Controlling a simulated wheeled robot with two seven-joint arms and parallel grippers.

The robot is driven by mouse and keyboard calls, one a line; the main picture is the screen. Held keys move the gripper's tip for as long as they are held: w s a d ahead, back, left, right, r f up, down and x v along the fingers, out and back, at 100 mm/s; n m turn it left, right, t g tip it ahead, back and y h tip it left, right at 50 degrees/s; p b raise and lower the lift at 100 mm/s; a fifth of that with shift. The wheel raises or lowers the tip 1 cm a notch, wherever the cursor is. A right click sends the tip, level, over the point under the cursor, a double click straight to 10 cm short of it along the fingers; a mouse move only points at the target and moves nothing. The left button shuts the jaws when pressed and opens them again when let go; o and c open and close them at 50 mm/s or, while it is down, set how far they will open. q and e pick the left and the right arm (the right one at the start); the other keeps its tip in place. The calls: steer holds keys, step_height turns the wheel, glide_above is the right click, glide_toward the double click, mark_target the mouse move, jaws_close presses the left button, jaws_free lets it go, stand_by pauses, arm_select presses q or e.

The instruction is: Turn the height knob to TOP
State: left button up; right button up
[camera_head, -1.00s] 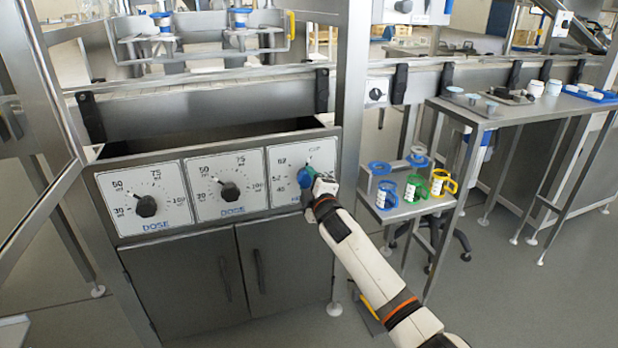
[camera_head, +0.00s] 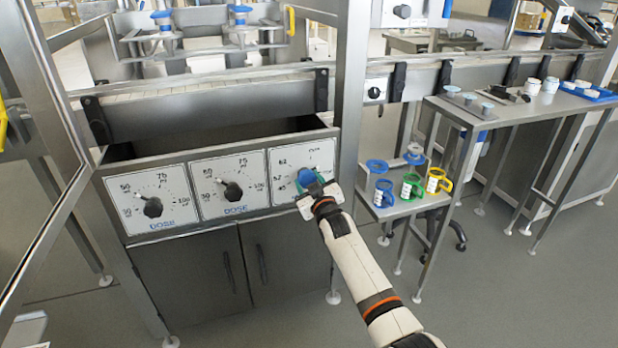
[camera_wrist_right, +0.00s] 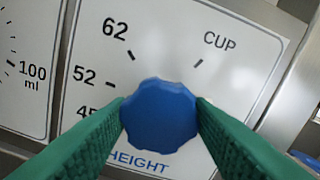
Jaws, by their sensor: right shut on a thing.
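The blue height knob (camera_head: 308,178) sits on the rightmost white dial plate (camera_head: 283,165) of the filling machine. My right gripper (camera_wrist_right: 160,112) is shut on the knob, with one green finger on each side of it. In the right wrist view the scalloped knob (camera_wrist_right: 160,116) fills the gap between the fingers. The plate around it reads 45, 52, 62 and CUP, with HEIGHT below; I see no TOP label. The fingers partly hide the 45 and the lower sides of the plate. No pointer shows on the knob's face, so its setting cannot be told. My left gripper is not in view.
Two black dose knobs (camera_head: 153,207) (camera_head: 233,190) sit on plates to the left. A steel post (camera_head: 350,110) stands just right of the panel. Cabinet doors (camera_head: 190,275) are below.

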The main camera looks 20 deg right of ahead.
steer(key=m+p, duration=0.1)
steer(key=m, duration=0.2)
arm_select(q)
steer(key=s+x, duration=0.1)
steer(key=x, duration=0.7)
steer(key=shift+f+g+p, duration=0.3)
steer(key=shift+p, duration=0.05)
arm_select(e)
steer(key=shift+f+m, duration=0.1)
steer(key=shift+m, duration=1.3)
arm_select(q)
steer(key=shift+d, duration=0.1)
arm_select(e)
steer(key=o, duration=1)
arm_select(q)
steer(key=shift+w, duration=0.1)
